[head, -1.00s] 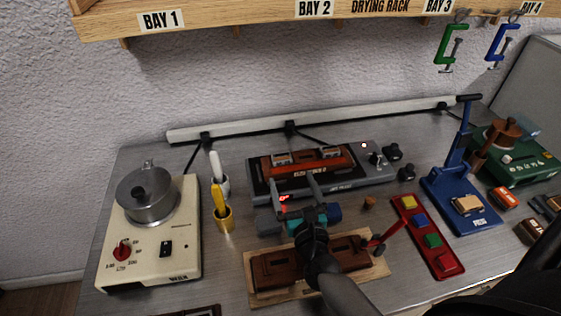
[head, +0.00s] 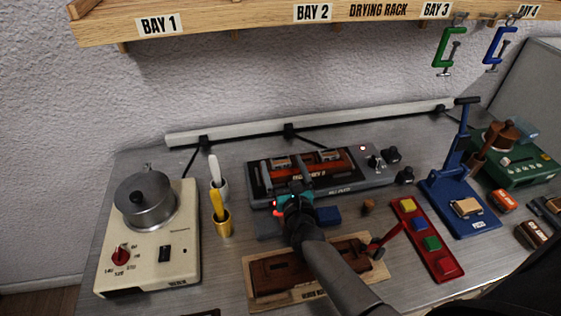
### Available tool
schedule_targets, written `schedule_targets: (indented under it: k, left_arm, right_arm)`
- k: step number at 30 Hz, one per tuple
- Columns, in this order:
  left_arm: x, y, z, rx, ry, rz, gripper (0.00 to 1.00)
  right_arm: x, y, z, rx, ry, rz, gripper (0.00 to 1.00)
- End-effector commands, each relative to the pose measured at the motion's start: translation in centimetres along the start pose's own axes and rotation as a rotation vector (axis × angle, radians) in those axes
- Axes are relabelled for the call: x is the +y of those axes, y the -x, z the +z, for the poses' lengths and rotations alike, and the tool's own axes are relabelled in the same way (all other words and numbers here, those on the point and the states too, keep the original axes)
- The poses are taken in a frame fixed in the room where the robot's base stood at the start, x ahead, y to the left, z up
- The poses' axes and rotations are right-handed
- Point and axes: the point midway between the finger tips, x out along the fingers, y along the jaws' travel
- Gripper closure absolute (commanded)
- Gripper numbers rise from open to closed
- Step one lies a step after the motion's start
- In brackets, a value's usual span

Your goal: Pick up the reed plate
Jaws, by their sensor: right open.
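I cannot tell for certain which piece is the reed plate. Two small pale metal-looking pieces sit on the reddish-brown bar of the grey bench unit, a left piece (head: 281,161) and a right piece (head: 330,155). My right gripper (head: 289,178) is open, with its fingers apart over the front left part of the grey bench unit (head: 362,182). The left piece lies just beyond the fingers, and I see nothing held between them. My gripper and wrist hide part of the unit's front and the blue block before it. My left gripper is not in view.
A wooden board with a dark brown mould (head: 280,270) lies under my right forearm. A red tray of coloured blocks (head: 428,238) and a blue press (head: 462,205) stand right.

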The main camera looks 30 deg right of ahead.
Motion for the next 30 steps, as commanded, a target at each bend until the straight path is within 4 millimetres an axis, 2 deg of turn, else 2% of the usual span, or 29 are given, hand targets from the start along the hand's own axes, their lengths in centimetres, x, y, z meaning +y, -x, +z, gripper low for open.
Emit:
schedule_targets:
  k: [2,25,26,30]
  left_arm:
    - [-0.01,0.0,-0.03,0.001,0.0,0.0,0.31]
    - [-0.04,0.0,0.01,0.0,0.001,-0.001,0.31]
    - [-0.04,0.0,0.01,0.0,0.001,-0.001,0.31]
    - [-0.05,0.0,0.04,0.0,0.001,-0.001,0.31]
  right_arm:
    - [-0.01,0.02,-0.01,0.0,0.0,0.0,0.01]
    - [0.01,0.05,-0.02,0.001,0.0,0.0,0.88]
    - [0.02,0.05,-0.02,0.001,0.0,0.0,0.91]
    - [0.02,0.04,0.0,0.0,0.0,0.0,0.91]
